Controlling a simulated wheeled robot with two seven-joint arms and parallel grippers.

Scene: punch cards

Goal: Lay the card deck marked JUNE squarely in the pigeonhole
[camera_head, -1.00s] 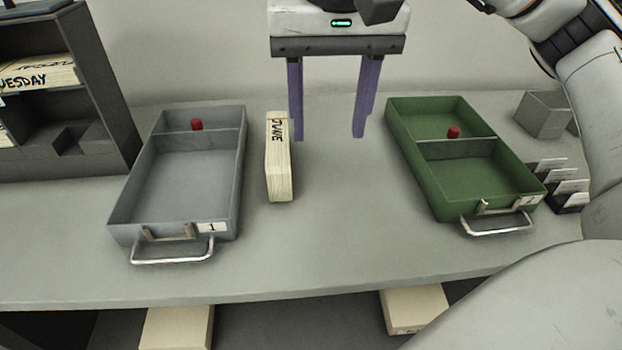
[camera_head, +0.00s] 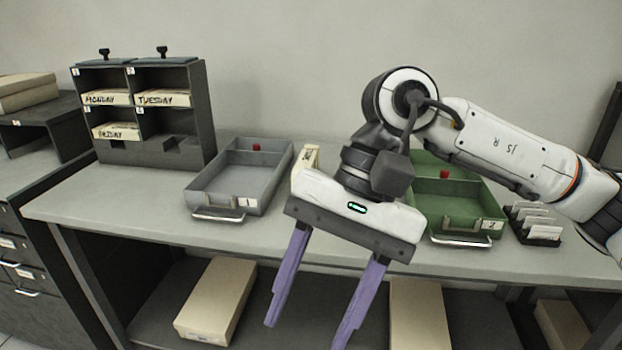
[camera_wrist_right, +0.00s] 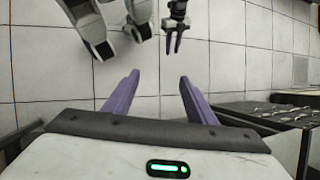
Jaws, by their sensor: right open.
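The cream JUNE deck (camera_head: 308,157) stands on the table just right of the grey tray, partly hidden behind my right gripper; its lettering cannot be read now. The dark pigeonhole rack (camera_head: 190,150) stands at the back left. Decks marked MONDAY (camera_head: 106,98), TUESDAY (camera_head: 163,99) and FRIDAY (camera_head: 115,132) lie in three compartments; the lower right compartment (camera_head: 168,122) looks empty. My right gripper (camera_head: 305,334) is open and empty, pointing down in front of the table edge. My left gripper (camera_wrist_right: 173,43) shows only in the right wrist view, small, its fingers apart and empty.
A grey tray (camera_head: 223,191) and a green tray (camera_head: 470,190), each with a red knob, stand on the table. A card holder (camera_head: 533,222) is at the right. Boxes (camera_head: 218,298) lie on the shelf below. A drawer cabinet (camera_head: 30,262) stands at left.

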